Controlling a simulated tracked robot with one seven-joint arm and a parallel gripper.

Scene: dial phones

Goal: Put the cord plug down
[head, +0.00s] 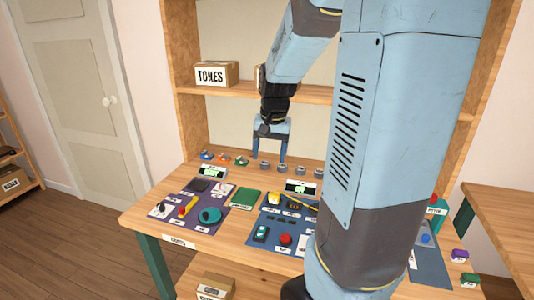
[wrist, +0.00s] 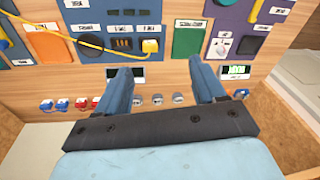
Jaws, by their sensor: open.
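My gripper (head: 270,154) hangs over the back of the table, fingers pointing down, open and empty. In the head view the yellow block (head: 275,199) is in front of my gripper, on the blue panel. I cannot tell whether it is seated in a socket.
A row of small coloured and grey connectors (head: 243,161) lines the table's back edge, below my gripper. A purple panel (head: 187,211) with a teal dial (head: 210,216) lies left. A shelf with a TONES box (head: 216,74) stands behind. My arm hides the table's right part.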

